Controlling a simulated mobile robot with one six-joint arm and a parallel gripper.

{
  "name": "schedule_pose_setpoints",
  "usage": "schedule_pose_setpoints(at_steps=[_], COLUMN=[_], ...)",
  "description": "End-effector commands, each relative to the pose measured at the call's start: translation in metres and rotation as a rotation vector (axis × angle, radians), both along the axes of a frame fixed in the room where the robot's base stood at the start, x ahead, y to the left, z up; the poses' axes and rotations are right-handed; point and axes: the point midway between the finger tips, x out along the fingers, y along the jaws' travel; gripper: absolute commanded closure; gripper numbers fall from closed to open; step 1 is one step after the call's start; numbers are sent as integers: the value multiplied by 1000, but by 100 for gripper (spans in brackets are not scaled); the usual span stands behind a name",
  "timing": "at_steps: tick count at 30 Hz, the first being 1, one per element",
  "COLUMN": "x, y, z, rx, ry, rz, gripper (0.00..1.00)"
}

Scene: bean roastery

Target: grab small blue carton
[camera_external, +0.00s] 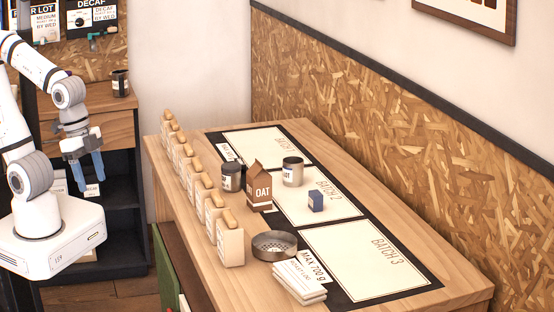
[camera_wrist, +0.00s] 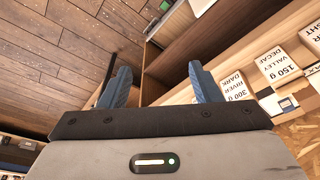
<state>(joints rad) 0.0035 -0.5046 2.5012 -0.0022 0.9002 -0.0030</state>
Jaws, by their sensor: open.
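The small blue carton (camera_external: 316,201) stands upright on the white BATCH 2 panel (camera_external: 333,183) of the dark mat on the table. My gripper (camera_external: 87,176) is open and empty, pointing down, well to the left of the table and far from the carton. In the wrist view, the two blue fingers of my gripper (camera_wrist: 158,85) are spread apart with nothing between them. I cannot make out the carton in the wrist view.
A brown OAT carton (camera_external: 259,189), a dark jar (camera_external: 231,178), a light tin (camera_external: 292,172) and a round metal dish (camera_external: 274,245) stand near the blue carton. Several labelled bags (camera_external: 230,243) line the table's left edge. The BATCH 3 panel (camera_external: 365,262) is clear.

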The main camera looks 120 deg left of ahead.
Motion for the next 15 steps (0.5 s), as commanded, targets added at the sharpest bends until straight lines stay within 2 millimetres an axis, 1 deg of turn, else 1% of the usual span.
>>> schedule_pose_setpoints(at_steps=[2, 8, 10, 11, 13, 14, 15], x=[0, 0, 4, 7, 21, 30, 44], y=[0, 0, 1, 3, 8, 11, 16], z=[0, 0, 2, 4, 10, 14, 19], rx=[0, 0, 0, 0, 2, 2, 4], ry=[0, 0, -1, -2, -3, -5, -8], rz=[0, 0, 6, 11, 33, 47, 68], gripper=[36, 36, 36, 36, 36, 36, 36])
